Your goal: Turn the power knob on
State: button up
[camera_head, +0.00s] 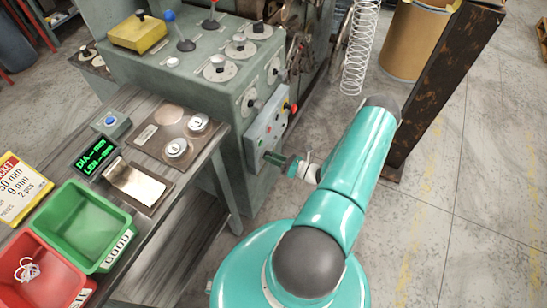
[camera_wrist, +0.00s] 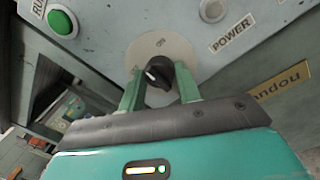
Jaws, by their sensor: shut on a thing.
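The power knob (camera_wrist: 160,73) is black with a white pointer line, on a round pale dial plate, with the POWER label (camera_wrist: 231,34) to its right in the wrist view. My gripper (camera_wrist: 159,82) has one finger on each side of the knob and is shut on it. The pointer line is turned toward the lower left of the dial. In the head view my gripper (camera_head: 278,158) reaches the lower part of the machine's side panel (camera_head: 270,132). The knob itself is hidden there behind my gripper.
The green RUN button (camera_wrist: 62,21) is near the knob. A red button (camera_head: 293,109) sits higher on the panel. A table with a green GOOD bin (camera_head: 82,226) and a red bin (camera_head: 40,270) stands left. A rusty post (camera_head: 440,80) rises at right.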

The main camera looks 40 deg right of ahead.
jog(key=m, duration=0.9)
jog(key=shift+h, duration=0.3)
jog(key=shift+m+t, duration=0.3)
jog(key=shift+m, duration=0.1)
jog(key=o, duration=1)
jog(key=shift+c, duration=0.2)
jog(key=shift+s, duration=0.1)
jog(key=v, duration=1.3)
jog(key=shift+s, duration=0.35)
